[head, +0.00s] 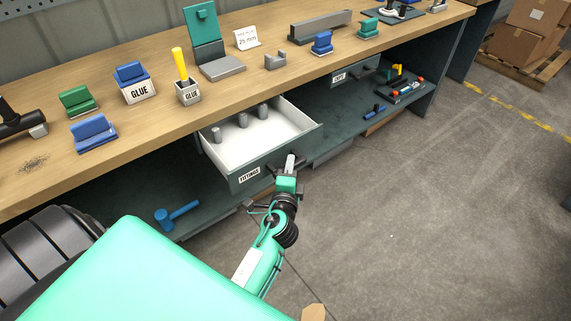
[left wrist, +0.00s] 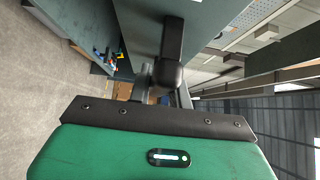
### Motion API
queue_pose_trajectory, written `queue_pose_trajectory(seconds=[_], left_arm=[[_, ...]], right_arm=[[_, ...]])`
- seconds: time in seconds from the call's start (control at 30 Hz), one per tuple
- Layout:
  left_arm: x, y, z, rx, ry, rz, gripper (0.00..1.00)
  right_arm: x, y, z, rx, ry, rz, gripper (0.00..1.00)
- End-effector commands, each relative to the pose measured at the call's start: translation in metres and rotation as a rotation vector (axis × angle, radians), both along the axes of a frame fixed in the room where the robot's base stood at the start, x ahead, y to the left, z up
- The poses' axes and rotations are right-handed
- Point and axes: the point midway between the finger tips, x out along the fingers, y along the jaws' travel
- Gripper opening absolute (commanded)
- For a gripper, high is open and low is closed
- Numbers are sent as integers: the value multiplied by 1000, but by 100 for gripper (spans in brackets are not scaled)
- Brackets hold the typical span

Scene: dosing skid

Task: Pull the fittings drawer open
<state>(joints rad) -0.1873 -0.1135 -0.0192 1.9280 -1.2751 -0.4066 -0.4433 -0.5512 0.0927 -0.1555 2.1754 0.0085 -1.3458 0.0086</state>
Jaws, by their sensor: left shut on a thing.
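The fittings drawer (head: 243,162) stands well out from under the bench, its white inside showing with several grey cylindrical fittings (head: 243,120) standing toward the back. Its dark front carries a FITTINGS label (head: 249,174). My left gripper (head: 290,164) is at the right part of the drawer front, shut on the drawer's dark handle. In the left wrist view the dark handle (left wrist: 172,40) runs up from the gripper along the drawer front (left wrist: 138,20); the fingertips are mostly hidden there. My right gripper is in neither view.
The wooden bench top (head: 330,75) holds glue pots, blue and green blocks and a teal stand (head: 203,35). Below, a lower shelf (head: 130,215) carries a blue mallet (head: 177,213). Another drawer (head: 345,76) is at the right. The floor in front is clear.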

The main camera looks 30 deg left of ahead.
Motion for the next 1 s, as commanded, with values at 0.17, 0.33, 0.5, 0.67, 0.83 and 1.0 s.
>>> queue_pose_trajectory(seconds=[0.17,0.33,0.5,0.67,0.83,1.0], left_arm=[[-1,-2,0,2,1,0,0],[-1,-2,0,2,1,0,0],[-1,-2,0,2,1,0,32],[-1,-2,0,1,-1,0,42],[-1,-2,0,1,-1,0,42],[1,1,1,1,-1,-2,42]], right_arm=[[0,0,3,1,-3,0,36],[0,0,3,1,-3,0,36],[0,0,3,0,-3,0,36],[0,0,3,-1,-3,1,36],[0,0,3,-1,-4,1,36],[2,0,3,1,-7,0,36]])
